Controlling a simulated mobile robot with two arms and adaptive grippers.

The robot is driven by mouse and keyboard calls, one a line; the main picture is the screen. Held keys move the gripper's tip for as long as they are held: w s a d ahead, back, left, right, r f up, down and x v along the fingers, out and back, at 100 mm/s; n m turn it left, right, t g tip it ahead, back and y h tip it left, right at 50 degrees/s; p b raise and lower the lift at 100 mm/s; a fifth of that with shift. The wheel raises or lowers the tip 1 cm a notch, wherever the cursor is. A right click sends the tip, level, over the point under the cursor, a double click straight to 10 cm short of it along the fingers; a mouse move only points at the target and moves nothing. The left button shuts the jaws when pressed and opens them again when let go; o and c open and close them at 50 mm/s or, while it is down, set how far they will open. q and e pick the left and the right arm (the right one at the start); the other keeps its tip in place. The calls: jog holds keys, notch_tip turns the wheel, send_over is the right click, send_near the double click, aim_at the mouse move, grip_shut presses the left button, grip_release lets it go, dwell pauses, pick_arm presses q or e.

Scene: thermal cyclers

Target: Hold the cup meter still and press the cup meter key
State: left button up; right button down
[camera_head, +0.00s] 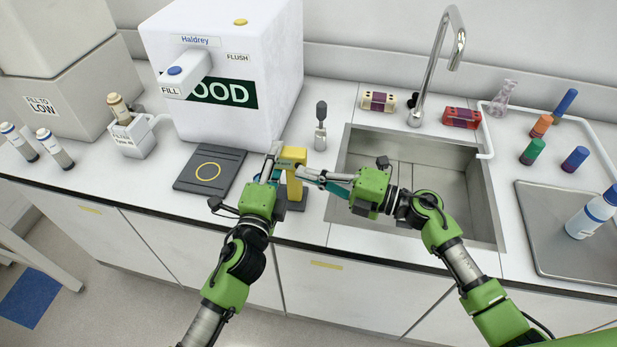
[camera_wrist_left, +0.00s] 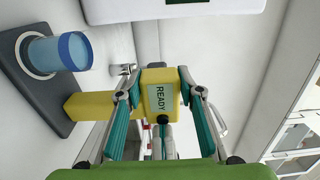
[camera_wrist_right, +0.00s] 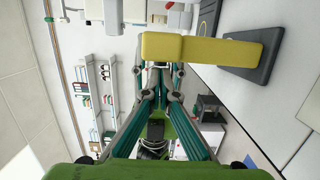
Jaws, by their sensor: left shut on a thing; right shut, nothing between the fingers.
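The cup meter is a yellow post with a yellow head (camera_head: 293,157) on a dark base, at the counter's front. In the left wrist view its display (camera_wrist_left: 161,97) reads READY, and a cup of blue liquid (camera_wrist_left: 62,52) stands on the base (camera_wrist_left: 28,88). My left gripper (camera_head: 275,165) is shut on the head, one finger on each side. My right gripper (camera_head: 311,175) is shut and empty, its tips close to the head's right side. In the right wrist view the tips (camera_wrist_right: 163,68) are at the yellow head (camera_wrist_right: 160,47); contact is unclear. I cannot make out the key.
A dark pad with a yellow ring (camera_head: 187,184) lies left of the meter. A white FOOD machine (camera_head: 262,58) stands behind. The sink (camera_head: 350,145) with its tap is to the right.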

pick_arm(q)
jog(key=shift+f, duration=0.1)
pick_arm(e)
jog(key=shift+w+d, duration=0.25)
jog(key=shift+w, duration=0.7)
pick_arm(q)
jog(key=shift+d, duration=0.1)
pick_arm(e)
jog(key=shift+s, duration=0.1)
jog(key=s+d, duration=0.8)
jog(key=shift+s, duration=0.35)
jog(key=shift+a, duration=0.1)
pick_arm(q)
jog(key=o, duration=1.4)
jog(key=shift+c, duration=0.2)
pick_arm(e)
jog(key=shift+w, duration=0.1)
pick_arm(q)
jog(key=shift+s, duration=0.1)
